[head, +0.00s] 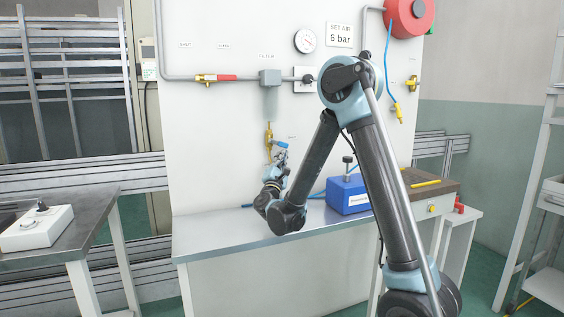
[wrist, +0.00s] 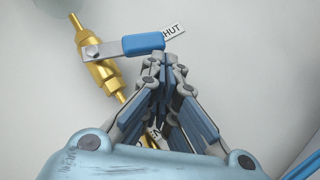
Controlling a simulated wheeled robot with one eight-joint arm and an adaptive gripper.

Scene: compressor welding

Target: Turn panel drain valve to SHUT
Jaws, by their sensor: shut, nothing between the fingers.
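The drain valve is a brass body (wrist: 104,71) on the white panel; it also shows in the head view (head: 268,138), below the filter. Its lever has a metal root and a blue grip (wrist: 143,43). The lever stands crosswise to the brass pipe, and its end lies at a label reading "HUT" (wrist: 172,32), the first letter covered. A second label (wrist: 154,134) is mostly hidden behind my fingers. My gripper (wrist: 160,62) is shut and empty, its fingertips just below the blue grip in the wrist view. I cannot tell whether they touch it.
A steel bench (head: 225,238) runs below the panel, with a blue box (head: 347,195) on it right of my gripper. The grey filter (head: 270,77) and a red-handled valve (head: 216,78) sit higher. A yellow-ended blue hose (head: 390,70) hangs right.

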